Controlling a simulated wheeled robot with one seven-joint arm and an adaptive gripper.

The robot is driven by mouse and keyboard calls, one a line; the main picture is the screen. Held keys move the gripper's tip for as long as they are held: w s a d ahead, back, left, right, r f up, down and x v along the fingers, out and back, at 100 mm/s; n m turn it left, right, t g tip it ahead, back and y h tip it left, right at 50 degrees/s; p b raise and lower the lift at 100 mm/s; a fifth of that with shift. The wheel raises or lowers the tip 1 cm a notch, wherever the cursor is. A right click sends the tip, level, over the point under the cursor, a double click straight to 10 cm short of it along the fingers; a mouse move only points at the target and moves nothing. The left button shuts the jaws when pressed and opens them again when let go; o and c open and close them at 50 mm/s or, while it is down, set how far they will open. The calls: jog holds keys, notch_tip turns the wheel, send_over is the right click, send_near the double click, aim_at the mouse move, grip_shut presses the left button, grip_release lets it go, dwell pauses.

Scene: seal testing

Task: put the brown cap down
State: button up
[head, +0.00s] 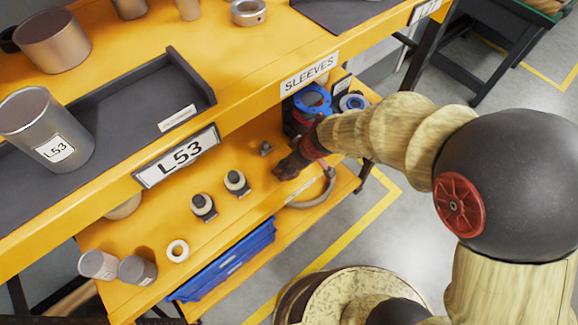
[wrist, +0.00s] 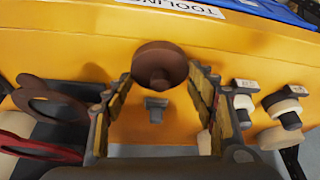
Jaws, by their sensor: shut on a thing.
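The brown cap (wrist: 160,62), a round disc with a small knob, sits between my two fingertips in the wrist view. My gripper (wrist: 160,78) is shut on it. In the head view my gripper (head: 288,164) is over the orange lower shelf (head: 225,237), at its right part; I cannot clearly make out the cap there. I cannot tell whether the cap touches the shelf.
Two white-topped fittings (head: 236,182) and a white ring (head: 177,250) stand left of my gripper. Blue flanged parts (head: 313,99) stand close behind it. The upper bench edge (head: 262,98) overhangs the shelf.

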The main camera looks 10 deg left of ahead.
jog(key=shift+f, duration=0.45)
jog(key=shift+f, duration=0.15)
jog(key=o, duration=1)
jog(key=shift+c, duration=0.2)
jog(key=shift+r, duration=0.25)
jog(key=s+d+r+m+t+p, duration=0.1)
jog(key=s+d+r+m, duration=0.1)
jog(key=d+r, duration=0.45)
jog(key=s+d+r+m+h+p, duration=0.15)
jog(key=d+r, duration=0.25)
jog(key=r, duration=0.6)
jog(key=s+d+r+m+t+p, duration=0.1)
jog(key=s+d+r+m+p, duration=0.1)
jog(key=d+r, duration=0.45)
jog(key=s+d+r+m+t+h, duration=0.1)
jog(key=s+d+r+m+h, duration=0.1)
jog(key=s+d+r+m, duration=0.4)
jog(key=s+d+r, duration=0.2)
jog(key=s+d, duration=0.1)
jog(key=d, duration=0.1)
jog(key=shift+m+h, duration=0.35)
